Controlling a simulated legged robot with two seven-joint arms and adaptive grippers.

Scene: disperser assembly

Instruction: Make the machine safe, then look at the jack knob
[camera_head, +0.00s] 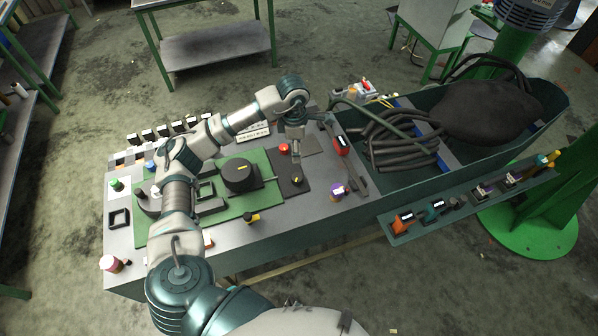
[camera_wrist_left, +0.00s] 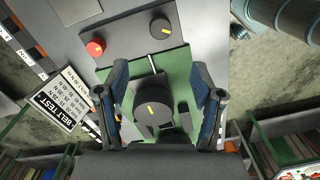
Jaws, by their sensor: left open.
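A red button (camera_head: 283,148) and a small black knob with a yellow mark (camera_head: 297,181) sit on a dark panel on the bench. Left of them, a large round black knob (camera_head: 240,175) with a yellow mark stands on a green plate (camera_head: 233,204). I cannot tell which is the jack knob. My left gripper (camera_head: 296,151) hangs above the dark panel, beside the red button. In the left wrist view it is open (camera_wrist_left: 160,100), with the large knob (camera_wrist_left: 153,110) showing between its fingers, apparently untouched. That view also shows the red button (camera_wrist_left: 95,47) and small knob (camera_wrist_left: 160,27).
A "TEST" card (camera_wrist_left: 62,98) lies on the bench. A green trough (camera_head: 472,168) with black hoses and a dark sack is at the right. A side shelf (camera_head: 462,213) holds several tools. A purple-and-white item (camera_head: 338,194) and a white-and-pink one (camera_head: 109,264) stand near the bench edges.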

